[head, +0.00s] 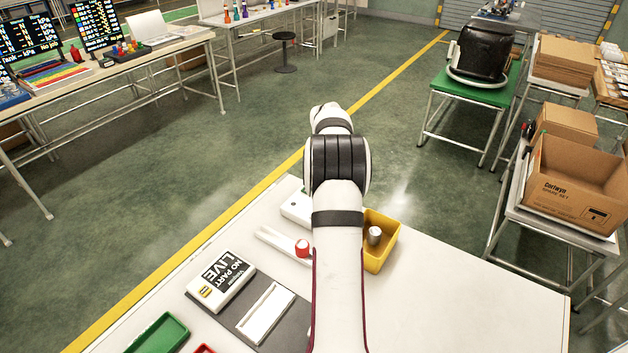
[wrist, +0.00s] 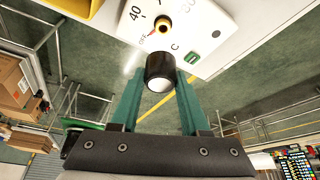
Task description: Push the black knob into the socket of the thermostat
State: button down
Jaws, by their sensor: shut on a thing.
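The black knob (wrist: 160,68) is a short dark cylinder with a pale end, held between the teal fingers of my gripper (wrist: 159,82) in the wrist view. My gripper is shut on it. The thermostat (wrist: 205,25) is a white panel with a printed dial, "40" and "OFF" marks and a small green badge. Its socket (wrist: 163,25) is a dark round hole, uncovered, just above the knob in the picture. The knob looks apart from it; the depth gap is unclear. In the head view a white casing, likely the thermostat (head: 296,208), is partly behind my arm, which hides gripper and knob.
A yellow bin (head: 393,259) with a metal cylinder (head: 375,235) stands right of my arm. A red-topped part (head: 302,248), a "NO PART LIVE" box (head: 221,280) and a green tray (head: 158,334) lie to the left. The white table (head: 480,300) is clear at right.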

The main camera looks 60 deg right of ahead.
jog(key=shift+f, duration=2.55)
jog(key=shift+f, duration=1.2)
jog(key=shift+c, duration=1.6)
grip_release()
jog(key=shift+v, duration=3)
